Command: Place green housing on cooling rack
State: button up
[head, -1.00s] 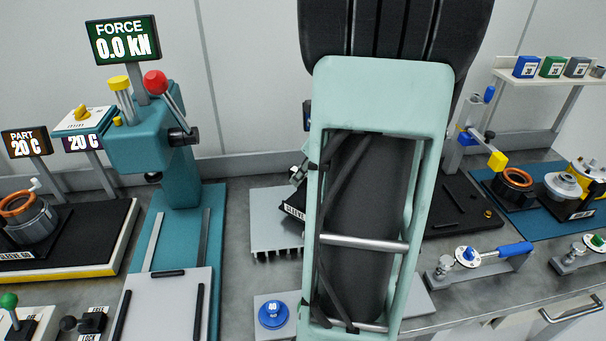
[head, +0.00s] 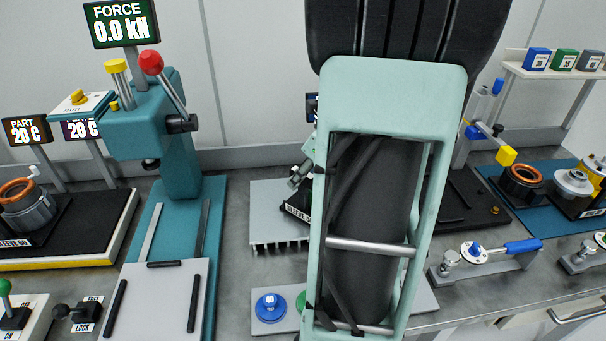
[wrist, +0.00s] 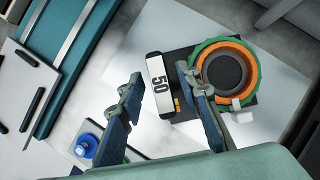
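The green housing (wrist: 250,55), a green ring with an orange ring inside and a dark bore, shows in the wrist view. It sits upright with a black base around it and a white "50" label (wrist: 160,85) beside it. Below is a pale plate; in the head view a finned grey plate, likely the cooling rack (head: 270,200), lies under the black "SLEEVE 50" base (head: 297,212). My arm hides the housing there. My gripper (wrist: 157,76) is open, its fingers wide apart. One finger overlaps the housing's left edge in view; I cannot tell whether it touches.
A teal press (head: 150,120) stands left. A blue "40" knob (head: 270,306) is in front of the rack. A station with an orange-ringed part (head: 22,195) is far left. Clamps with blue handles (head: 522,246) and a blue mat (head: 500,180) are to the right.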

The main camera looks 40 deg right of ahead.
jog(key=shift+r, duration=0.35)
jog(key=p+v, duration=0.1)
jog(key=v, duration=1)
jog(key=shift+s+r, duration=0.2)
jog(key=shift+s, duration=0.1)
